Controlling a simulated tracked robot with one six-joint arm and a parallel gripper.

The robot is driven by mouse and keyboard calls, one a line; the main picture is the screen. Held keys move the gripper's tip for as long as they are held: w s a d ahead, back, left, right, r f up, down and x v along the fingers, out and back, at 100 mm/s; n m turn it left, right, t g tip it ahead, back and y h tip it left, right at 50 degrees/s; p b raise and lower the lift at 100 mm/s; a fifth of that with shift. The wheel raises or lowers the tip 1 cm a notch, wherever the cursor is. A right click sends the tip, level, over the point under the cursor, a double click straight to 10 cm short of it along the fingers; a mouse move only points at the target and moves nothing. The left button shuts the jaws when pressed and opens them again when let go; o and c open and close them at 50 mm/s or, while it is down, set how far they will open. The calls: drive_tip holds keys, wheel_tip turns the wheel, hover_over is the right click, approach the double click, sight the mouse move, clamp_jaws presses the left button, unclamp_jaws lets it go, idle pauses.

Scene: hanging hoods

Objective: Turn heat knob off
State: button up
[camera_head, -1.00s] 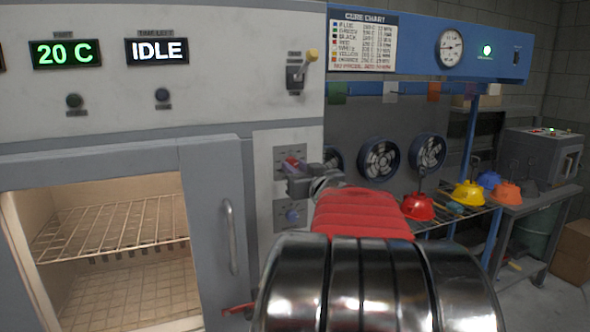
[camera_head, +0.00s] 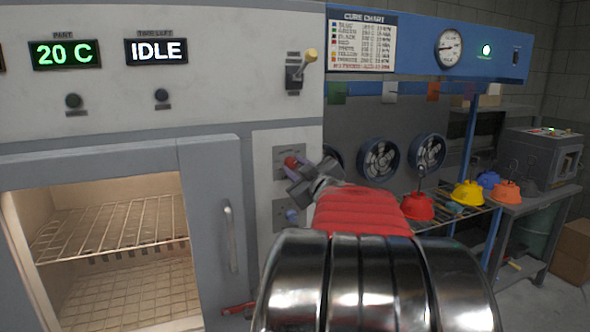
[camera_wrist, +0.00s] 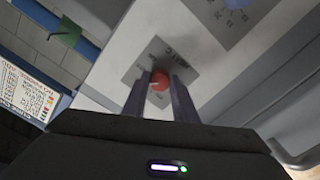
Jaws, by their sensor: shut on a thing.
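The red heat knob (camera_head: 291,162) sits on a grey plate on the oven's white side panel. In the wrist view the red knob (camera_wrist: 159,81) lies between the tips of my two fingers, with a pale mark on its face. My gripper (camera_head: 297,168) is shut on this knob, and its wrist is tilted. The gripper also shows in the wrist view (camera_wrist: 160,92).
A lever with a yellow ball (camera_head: 311,55) is above. Displays read 20 C and IDLE. Several coloured hoods, one of them red (camera_head: 418,207), are on the right.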

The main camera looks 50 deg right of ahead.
drive_tip(key=n, duration=0.4)
drive_tip(key=shift+w+a+r+n, duration=0.15)
drive_tip(key=shift+n, duration=0.25)
drive_tip(key=n, duration=0.3)
drive_tip(key=shift+n, duration=0.4)
drive_tip(key=n, duration=1.2)
drive_tip(key=shift+n, duration=0.3)
drive_tip(key=n, duration=0.9)
drive_tip(key=shift+a+n, duration=0.1)
drive_tip(key=shift+n, duration=1.6)
